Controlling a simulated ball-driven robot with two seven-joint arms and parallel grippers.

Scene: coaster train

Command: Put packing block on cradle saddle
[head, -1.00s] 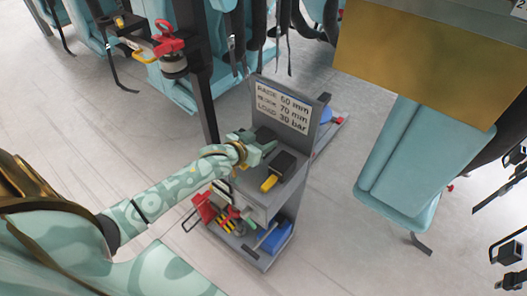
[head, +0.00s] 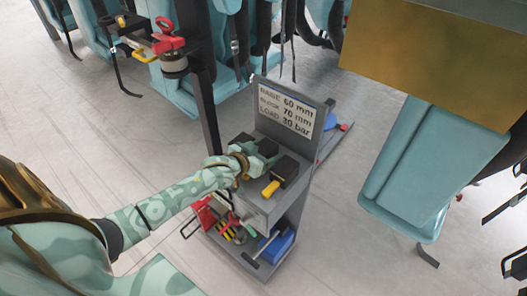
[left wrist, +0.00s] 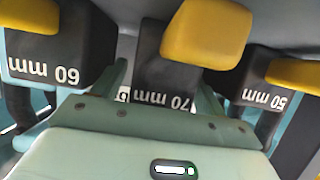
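Three dark packing blocks with yellow handles show in the left wrist view, marked upside down: the 60 mm block (left wrist: 60,65) at left, the 70 mm block (left wrist: 165,95) in the middle and the 50 mm block (left wrist: 265,92) at right. My left gripper (left wrist: 163,85) has one finger on each side of the 70 mm block, with narrow gaps; it looks open. In the head view my left gripper (head: 262,155) is over the cart top and hides part of the blocks. One block (head: 288,167) shows beside it. I cannot clearly pick out the cradle saddle. My right gripper is not seen.
The grey cart (head: 262,207) carries an upright sign (head: 285,108) reading raise 60 mm, block 70 mm, load 30 bar. Its lower shelf holds red and blue tools. A dark post (head: 199,85) stands behind it. Teal seats surround it; the floor at left is clear.

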